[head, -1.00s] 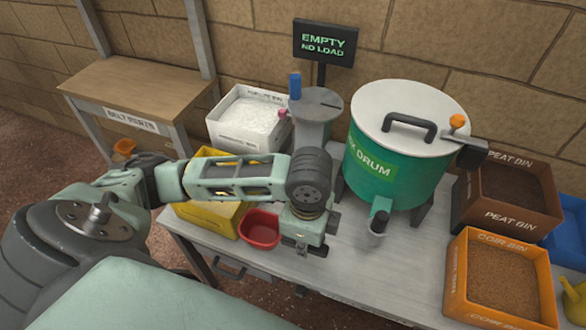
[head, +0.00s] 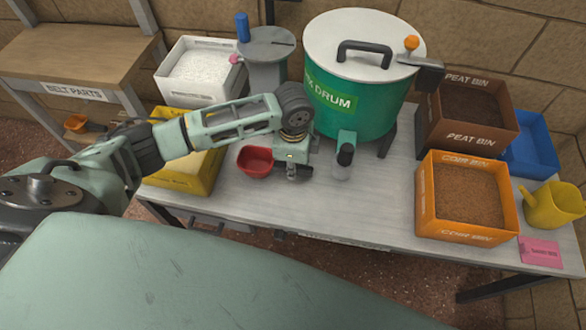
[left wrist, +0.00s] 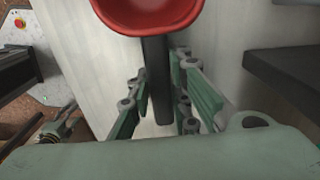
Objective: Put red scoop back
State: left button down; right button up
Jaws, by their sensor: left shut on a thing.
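The red scoop (head: 256,162) is at the front left of the grey table (head: 345,205), just right of the yellow bin. My left gripper (head: 291,172) is shut on its dark handle, to the right of the bowl. In the left wrist view the red bowl (left wrist: 150,12) shows at the top, and the dark handle (left wrist: 157,80) runs down between the green fingers (left wrist: 160,105). I cannot tell whether the scoop touches the table.
The yellow bin (head: 208,172) and white bin (head: 200,95) stand left.

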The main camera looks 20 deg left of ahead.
pick_arm(q)
jog(key=shift+f, duration=0.6)
pick_arm(e)
jog(key=shift+a, duration=0.5)
pick_arm(q)
jog(key=shift+f, duration=0.1)
jog(key=c, duration=1.6)
grip_release()
pick_arm(e)
jog(key=shift+d, duration=0.35)
jog(key=shift+d, duration=0.1)
pick_arm(q)
jog(key=shift+r, duration=0.2)
notch_tip(320, 180, up, 12)
jog(key=shift+s+f+p, duration=0.1)
jog(key=shift+p, duration=0.25)
pick_arm(e)
jog(key=shift+r, duration=0.3)
